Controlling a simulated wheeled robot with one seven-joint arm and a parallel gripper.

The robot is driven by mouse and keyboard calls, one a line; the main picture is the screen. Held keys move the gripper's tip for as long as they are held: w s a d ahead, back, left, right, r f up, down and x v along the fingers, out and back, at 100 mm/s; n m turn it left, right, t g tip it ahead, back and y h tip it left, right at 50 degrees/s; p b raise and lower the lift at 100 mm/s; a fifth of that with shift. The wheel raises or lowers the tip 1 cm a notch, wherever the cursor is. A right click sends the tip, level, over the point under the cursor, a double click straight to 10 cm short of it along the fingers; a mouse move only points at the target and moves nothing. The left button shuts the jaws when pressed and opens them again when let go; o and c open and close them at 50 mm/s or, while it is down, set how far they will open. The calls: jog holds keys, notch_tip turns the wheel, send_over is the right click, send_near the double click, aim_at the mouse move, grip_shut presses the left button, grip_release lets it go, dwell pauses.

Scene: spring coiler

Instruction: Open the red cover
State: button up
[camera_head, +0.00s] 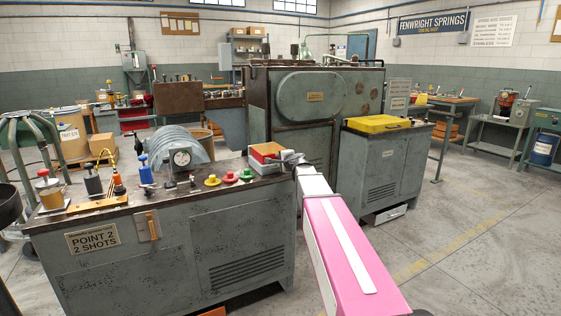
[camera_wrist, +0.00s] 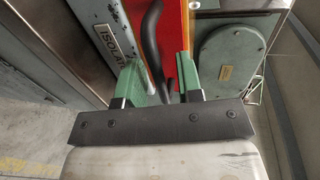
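A red cover (camera_head: 267,149) is on the small box at the right end of the front bench. In the wrist view the red surface (camera_wrist: 174,35) lies just beyond my gripper, beside a pale plate lettered "ISOLAT…" (camera_wrist: 106,38). A dark curved handle (camera_wrist: 151,40) runs along the red surface and down between the fingers. My gripper (camera_wrist: 160,80) has green fingers spread apart, one each side of the handle's lower end. I cannot tell whether either finger touches it. In the head view my gripper (camera_head: 289,159) is at the box's right side, its fingers hardly distinguishable.
The front bench (camera_head: 170,245) carries green, yellow and red knobs and a round gauge (camera_head: 181,157) left of the box. A large green machine (camera_head: 310,97) stands behind. A cabinet (camera_head: 378,165) with a yellow top is to the right. Floor (camera_head: 470,220) at the right is clear.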

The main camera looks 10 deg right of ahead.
grip_shut()
jog(key=shift+r, duration=0.15)
